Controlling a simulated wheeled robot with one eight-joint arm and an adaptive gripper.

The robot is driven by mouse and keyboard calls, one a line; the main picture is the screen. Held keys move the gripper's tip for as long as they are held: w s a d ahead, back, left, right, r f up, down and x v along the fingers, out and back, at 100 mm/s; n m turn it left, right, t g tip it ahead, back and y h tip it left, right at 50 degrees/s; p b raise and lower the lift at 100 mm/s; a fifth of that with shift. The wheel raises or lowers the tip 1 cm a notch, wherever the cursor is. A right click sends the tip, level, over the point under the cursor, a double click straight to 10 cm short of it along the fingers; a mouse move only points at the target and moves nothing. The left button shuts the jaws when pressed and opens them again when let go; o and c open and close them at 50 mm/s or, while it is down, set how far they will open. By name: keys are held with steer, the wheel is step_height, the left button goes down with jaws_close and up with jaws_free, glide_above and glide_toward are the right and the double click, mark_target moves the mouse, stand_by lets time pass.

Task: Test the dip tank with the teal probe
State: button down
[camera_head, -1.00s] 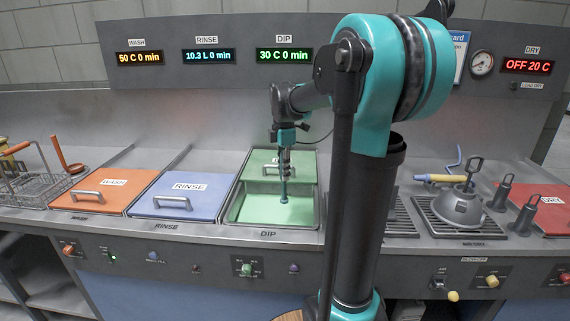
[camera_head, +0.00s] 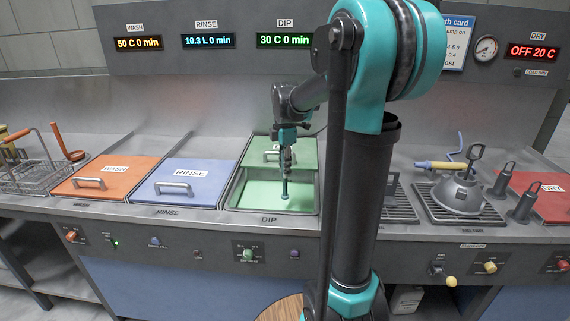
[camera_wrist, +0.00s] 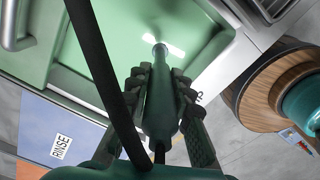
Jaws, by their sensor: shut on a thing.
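My gripper (camera_head: 287,157) is shut on the teal probe (camera_head: 285,181), a slim upright rod, and holds it over the open dip tank (camera_head: 238,205). In the wrist view the two fingers (camera_wrist: 160,80) clasp the probe's body (camera_wrist: 160,105), and its narrow tip points down at the pale green interior. The tip appears at or near the green surface; I cannot tell whether it touches it. The green dip lid (camera_head: 305,152) is at the back of the tank, leaving the front part open. The dip display (camera_head: 285,40) reads 30 C 0 min.
The orange wash lid (camera_head: 122,172) and blue rinse lid (camera_head: 205,170) lie shut to the left. A wire basket (camera_head: 45,178) stands at far left. A grey hood-shaped fitting (camera_head: 458,196) stands on the right grate. Knobs, including a green one (camera_head: 248,254), line the front panel.

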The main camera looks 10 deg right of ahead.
mark_target(285, 195)
steer(key=shift+f, duration=4.7)
steer(key=shift+r, duration=7.5)
steer(key=shift+d, duration=0.1)
